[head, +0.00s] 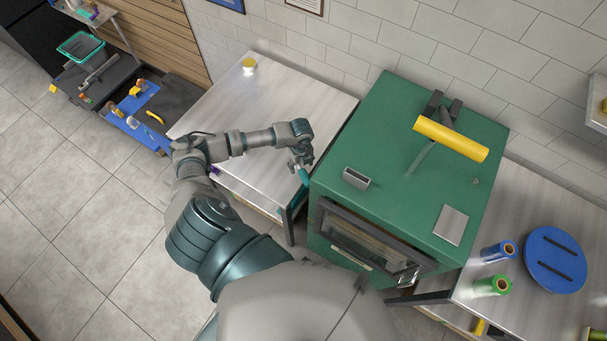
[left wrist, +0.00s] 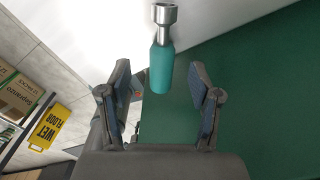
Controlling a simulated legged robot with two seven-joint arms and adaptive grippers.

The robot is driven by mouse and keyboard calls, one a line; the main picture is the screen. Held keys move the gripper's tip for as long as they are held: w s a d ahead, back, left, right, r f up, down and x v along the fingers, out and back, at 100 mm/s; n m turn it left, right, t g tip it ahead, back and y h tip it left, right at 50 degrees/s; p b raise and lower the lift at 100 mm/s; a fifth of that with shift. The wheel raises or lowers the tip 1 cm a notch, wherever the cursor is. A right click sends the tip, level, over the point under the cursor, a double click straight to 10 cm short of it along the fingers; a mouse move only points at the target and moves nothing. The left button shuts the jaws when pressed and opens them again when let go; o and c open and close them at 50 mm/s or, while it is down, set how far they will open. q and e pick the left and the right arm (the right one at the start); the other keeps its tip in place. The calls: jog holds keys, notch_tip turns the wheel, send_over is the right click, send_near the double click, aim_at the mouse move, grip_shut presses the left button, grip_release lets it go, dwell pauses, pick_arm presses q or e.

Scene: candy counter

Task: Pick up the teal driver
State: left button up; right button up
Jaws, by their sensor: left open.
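The teal driver (left wrist: 162,65) has a teal handle and a silver socket-like head. In the left wrist view it shows upper middle, head toward the top and handle end nearer me. In the head view its handle (head: 303,177) shows at the right edge of the metal table, beside the green cabinet. My left gripper (head: 298,163) is right at the driver. In the left wrist view its two fingers (left wrist: 160,90) are spread, with the handle end lined up between and just beyond the tips. I see no finger touching it. My right gripper is not in view.
The green cabinet (head: 390,180) stands close on the right, with a yellow cylinder (head: 450,138) on top. The metal table (head: 265,100) is mostly clear, with a yellow-topped item (head: 249,64) at the back. A blue disc (head: 555,260) and spools lie on the right counter.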

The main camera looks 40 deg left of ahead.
aim_at(304, 173)
pick_arm(q)
jog(key=shift+s+d+f+p, duration=0.1)
jog(key=shift+d+f+p, duration=0.1)
jog(key=shift+f, duration=0.25)
jog(key=shift+s+d+f+p, duration=0.1)
jog(key=shift+d+f+p, duration=0.1)
jog(key=shift+f, duration=0.2)
jog(key=shift+d+f, duration=0.25)
jog(key=shift+f, duration=0.35)
jog(key=shift+d+f, duration=0.2)
jog(key=shift+f, duration=0.4)
jog(key=shift+d+f, duration=0.1)
jog(key=shift+f, duration=0.2)
jog(key=shift+w+f, duration=0.1)
jog(key=shift+a, duration=0.2)
jog(key=c, duration=0.5)
jog(key=shift+a+f, duration=0.1)
jog(key=shift+a, duration=0.15)
grip_shut()
jog(key=shift+d, duration=0.2)
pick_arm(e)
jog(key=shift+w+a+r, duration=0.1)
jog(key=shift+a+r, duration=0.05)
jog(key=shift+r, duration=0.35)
